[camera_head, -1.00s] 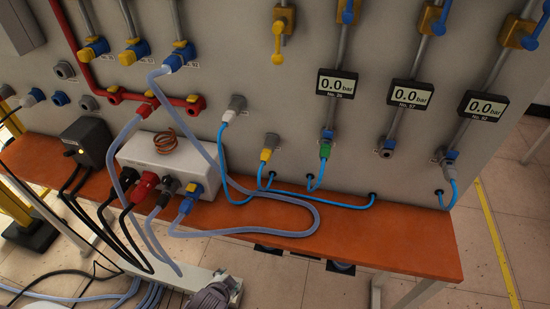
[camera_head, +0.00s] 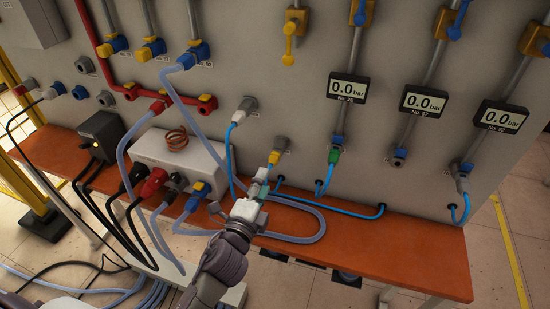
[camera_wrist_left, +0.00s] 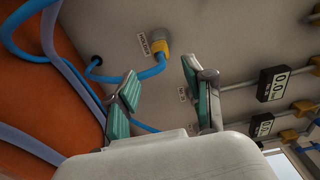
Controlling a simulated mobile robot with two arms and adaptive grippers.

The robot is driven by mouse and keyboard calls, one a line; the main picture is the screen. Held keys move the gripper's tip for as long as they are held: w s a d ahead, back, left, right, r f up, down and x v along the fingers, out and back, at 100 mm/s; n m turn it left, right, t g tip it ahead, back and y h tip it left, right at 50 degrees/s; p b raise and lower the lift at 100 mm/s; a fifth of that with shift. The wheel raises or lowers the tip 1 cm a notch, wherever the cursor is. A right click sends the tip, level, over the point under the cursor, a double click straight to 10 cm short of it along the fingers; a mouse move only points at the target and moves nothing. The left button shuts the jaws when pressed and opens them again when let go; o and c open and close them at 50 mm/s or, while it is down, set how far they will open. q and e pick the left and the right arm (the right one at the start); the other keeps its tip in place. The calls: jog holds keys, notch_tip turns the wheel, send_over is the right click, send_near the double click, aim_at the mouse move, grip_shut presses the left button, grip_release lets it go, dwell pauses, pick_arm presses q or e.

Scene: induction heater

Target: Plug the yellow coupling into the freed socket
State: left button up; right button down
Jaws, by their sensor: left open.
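The yellow coupling (camera_head: 273,158) sits in a wall fitting (camera_head: 281,143) above the orange bench, with a blue hose running from it. The wrist view shows the coupling (camera_wrist_left: 160,47) beside a label, beyond the fingertips. My left gripper (camera_head: 262,182) is open just below and in front of the coupling, partly covering its hose. Its green-padded fingers (camera_wrist_left: 160,82) are apart with nothing between them. The socket below the middle gauge (camera_head: 398,157) is empty. A green coupling (camera_head: 334,155) is in the socket below the left gauge. My right gripper is not in view.
A grey-blue coupling (camera_head: 461,168) is plugged in below the right gauge, and another hose plug (camera_head: 240,115) sits left of the yellow one. A white box (camera_head: 180,150) with a copper coil and a looped grey hose (camera_head: 310,236) occupy the orange bench (camera_head: 420,265).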

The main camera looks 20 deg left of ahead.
aim_at(271, 166)
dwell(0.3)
pick_arm(q)
jog(key=shift+w+d, duration=0.15)
jog(key=shift+w, duration=4.4)
grip_shut()
jog(key=shift+s, duration=0.1)
jog(key=shift+s+p, duration=0.3)
jog(key=shift+s, duration=2.6)
